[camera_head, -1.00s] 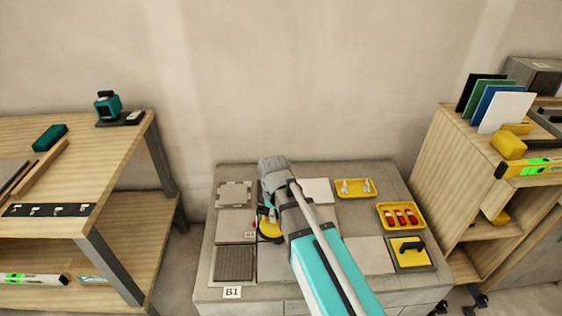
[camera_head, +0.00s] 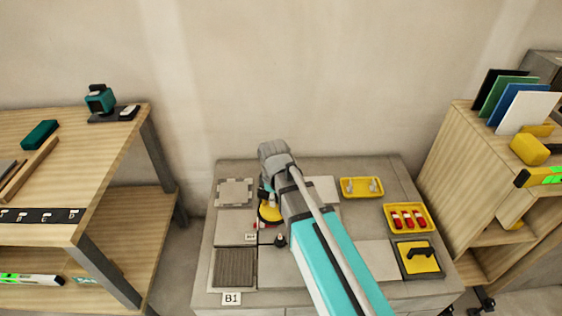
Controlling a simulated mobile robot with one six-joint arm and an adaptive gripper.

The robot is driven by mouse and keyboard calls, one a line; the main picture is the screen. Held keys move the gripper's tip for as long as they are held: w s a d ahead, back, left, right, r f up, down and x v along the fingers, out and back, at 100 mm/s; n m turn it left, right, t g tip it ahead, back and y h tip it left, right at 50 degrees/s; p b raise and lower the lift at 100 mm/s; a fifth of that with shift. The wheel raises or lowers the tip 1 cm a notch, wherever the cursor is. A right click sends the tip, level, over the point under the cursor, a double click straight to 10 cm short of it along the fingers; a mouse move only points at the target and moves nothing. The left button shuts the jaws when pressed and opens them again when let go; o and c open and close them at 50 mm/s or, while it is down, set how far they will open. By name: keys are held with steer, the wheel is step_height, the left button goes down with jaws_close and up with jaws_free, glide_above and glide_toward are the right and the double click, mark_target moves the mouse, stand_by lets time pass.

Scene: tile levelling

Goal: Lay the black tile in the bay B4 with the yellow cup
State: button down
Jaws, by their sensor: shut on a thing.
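A black tile (camera_head: 497,76) stands upright at the back of a row of coloured tiles on the right cabinet. A round yellow cup (camera_head: 268,213) shows at the left edge of my gripper (camera_head: 267,197), over the middle of the grey bench. My gripper's fingers are mostly hidden by my arm, but it appears shut on the cup. Whether a tile is under the cup cannot be seen. The label B1 (camera_head: 231,298) is on the bench's front left; the label B4 cannot be made out.
A dark ribbed tile (camera_head: 235,267) lies above B1. Yellow trays of clips (camera_head: 361,187) and red pieces (camera_head: 409,217) and a yellow pad with a black handle (camera_head: 418,257) sit at the bench's right. A wooden shelf (camera_head: 65,160) stands left. My arm covers the bench's middle.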

steer(key=shift+w+d, duration=0.15)
steer(key=shift+w, duration=0.05)
steer(key=shift+w, duration=0.2)
steer(key=w+f+n+b, duration=0.2)
steer(key=w, duration=0.7)
steer(key=w+f+n+b, duration=0.2)
steer(key=w, duration=0.8)
steer(key=shift+w+d+f+n, duration=0.2)
steer(key=shift+d+n, duration=0.15)
steer(key=shift+n, duration=0.05)
steer(key=shift+f+b, duration=0.1)
steer(key=shift+b, duration=0.25)
steer(key=shift+f+b, duration=3.15)
steer(key=shift+f, duration=0.05)
steer(key=shift+f, duration=0.1)
